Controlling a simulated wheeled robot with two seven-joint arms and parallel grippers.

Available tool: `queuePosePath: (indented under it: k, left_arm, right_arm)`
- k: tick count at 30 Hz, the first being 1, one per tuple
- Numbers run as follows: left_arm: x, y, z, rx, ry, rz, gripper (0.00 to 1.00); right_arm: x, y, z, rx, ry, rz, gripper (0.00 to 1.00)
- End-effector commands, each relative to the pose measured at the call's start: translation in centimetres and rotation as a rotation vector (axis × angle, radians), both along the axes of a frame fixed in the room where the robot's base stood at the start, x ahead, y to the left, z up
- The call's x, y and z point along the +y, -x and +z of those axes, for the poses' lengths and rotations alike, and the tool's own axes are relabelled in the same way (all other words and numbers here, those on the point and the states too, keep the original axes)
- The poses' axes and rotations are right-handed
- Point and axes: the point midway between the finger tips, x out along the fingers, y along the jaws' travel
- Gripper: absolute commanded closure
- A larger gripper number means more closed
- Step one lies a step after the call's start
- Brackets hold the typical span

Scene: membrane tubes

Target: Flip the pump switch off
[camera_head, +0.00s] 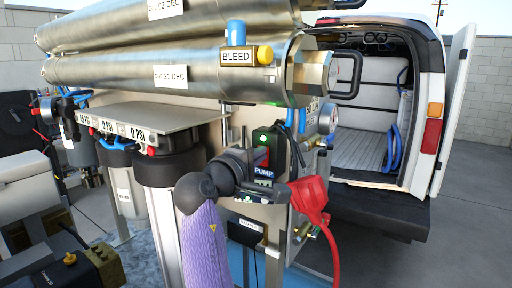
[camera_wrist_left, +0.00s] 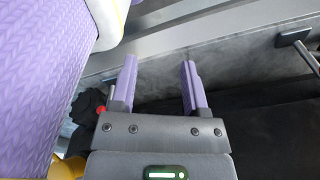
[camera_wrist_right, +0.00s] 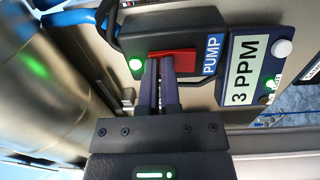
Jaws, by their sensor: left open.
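The pump switch (camera_wrist_right: 183,55) is a red rocker on a dark box (camera_wrist_right: 232,42) with a blue PUMP label and a lit green lamp (camera_wrist_right: 135,64). In the head view the box shows at the centre, with its PUMP label (camera_head: 263,172) beside my right gripper (camera_head: 262,160). In the right wrist view that gripper's fingers (camera_wrist_right: 161,65) are together, their tips at the red rocker's edge; whether they press it I cannot tell. My left gripper (camera_wrist_left: 157,80) shows only in its own wrist view, open and empty, away from the switch.
A meter reading 3 PPM (camera_wrist_right: 245,68) sits beside the pump box. Steel membrane tubes (camera_head: 150,72) run above, with a BLEED label and yellow knob (camera_head: 265,55). A red connector with cable (camera_head: 310,195) hangs right of the gripper. An open van (camera_head: 370,100) stands behind.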

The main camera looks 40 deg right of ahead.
Motion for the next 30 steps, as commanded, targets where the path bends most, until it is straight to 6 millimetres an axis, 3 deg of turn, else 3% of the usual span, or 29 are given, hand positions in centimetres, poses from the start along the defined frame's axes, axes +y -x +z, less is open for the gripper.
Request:
queuePosePath:
  k: [1, 9, 21, 30]
  left_arm:
    - [0.0, 0.0, 1.5, 0.000, 0.000, 0.000, 0.41]
    - [0.1, 0.0, 0.3, 0.000, -0.001, 0.000, 0.41]
    - [0.0, 0.0, -2.3, 0.001, 0.000, 0.000, 0.41]
    - [0.0, 0.1, -2.6, 0.001, 0.000, 0.000, 0.41]
  right_arm:
    - [-0.2, 0.0, 0.9, 0.005, -0.021, -0.001, 1.00]
    - [0.3, 0.1, 0.0, 0.005, -0.017, -0.001, 1.00]
    - [8.0, 2.3, 0.0, 0.001, -0.013, 0.004, 1.00]
    - [9.9, 3.0, 0.3, -0.001, -0.012, 0.002, 1.00]
